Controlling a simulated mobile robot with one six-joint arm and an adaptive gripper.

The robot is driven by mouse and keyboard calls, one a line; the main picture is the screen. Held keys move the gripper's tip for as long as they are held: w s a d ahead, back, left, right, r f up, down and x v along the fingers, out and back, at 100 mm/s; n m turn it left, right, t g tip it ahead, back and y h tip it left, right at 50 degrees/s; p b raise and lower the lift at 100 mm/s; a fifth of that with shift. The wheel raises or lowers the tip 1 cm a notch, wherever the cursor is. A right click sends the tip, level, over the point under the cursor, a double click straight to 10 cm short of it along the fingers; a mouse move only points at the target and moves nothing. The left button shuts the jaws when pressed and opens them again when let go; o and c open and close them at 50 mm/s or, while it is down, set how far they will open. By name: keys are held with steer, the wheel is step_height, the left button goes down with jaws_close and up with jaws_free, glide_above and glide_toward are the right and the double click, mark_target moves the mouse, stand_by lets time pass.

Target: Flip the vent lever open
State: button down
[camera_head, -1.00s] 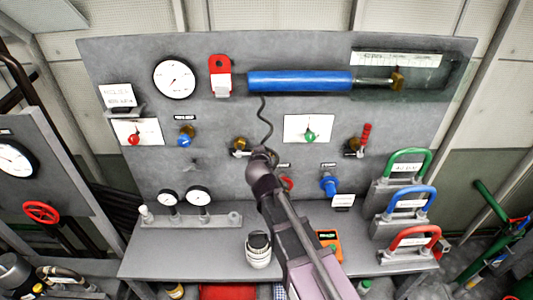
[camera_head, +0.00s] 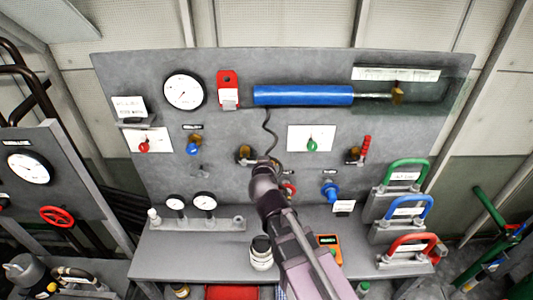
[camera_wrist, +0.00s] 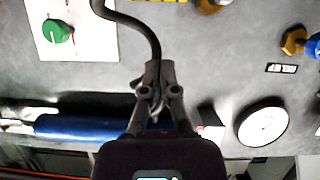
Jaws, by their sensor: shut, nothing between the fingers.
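I cannot read which lever is labelled as the vent. A brass valve with a red upright lever (camera_head: 366,145) is on the right of the grey panel. Another brass valve (camera_head: 244,153) sits left of centre, just beside my gripper; its handle is partly hidden. Its brass also shows at the top edge of the wrist view (camera_wrist: 210,5). My gripper (camera_head: 263,165) is in front of the panel's middle. In the wrist view my gripper (camera_wrist: 153,82) is shut and empty, overlapping the black hose (camera_wrist: 140,28). Contact with the hose cannot be told.
A blue cylinder (camera_head: 303,95) spans the panel's upper part. A green knob (camera_head: 312,146) and blue knobs (camera_head: 193,148) (camera_head: 330,191) stick out around my gripper.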

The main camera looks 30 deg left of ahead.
steer(key=p+v, duration=0.1)
steer(key=v, duration=0.3)
steer(key=shift+s+d+r, duration=0.1)
steer(key=shift+d, duration=0.15)
stand_by(0.4)
steer(key=w+d+f+m+g+h+b, duration=0.1)
steer(key=w+d+f+h+b, duration=0.15)
steer(key=d+f, duration=0.4)
steer(key=w+d+f+m+g+h+b, duration=0.2)
steer(key=w+d+f+b, duration=0.15)
steer(key=d, duration=0.65)
steer(key=w+d+f+m+g+h+b, duration=0.1)
steer(key=w+d+f+h+b, duration=0.15)
steer(key=d+f, duration=0.45)
steer(key=s+d+f+m+g+b, duration=0.1)
steer(key=d+f, duration=0.3)
steer(key=d, duration=0.4)
steer(key=s+d+f+g+b, duration=0.2)
steer(key=d+f+g+b, duration=0.1)
steer(key=d, duration=0.5)
steer(key=s+d+f+m+g+b, duration=0.1)
steer(key=d+f+g+b, duration=0.3)
steer(key=d, duration=0.5)
steer(key=shift+s+f+m+y, duration=0.3)
steer(key=shift+s, duration=0.55)
steer(key=shift+a, duration=0.1)
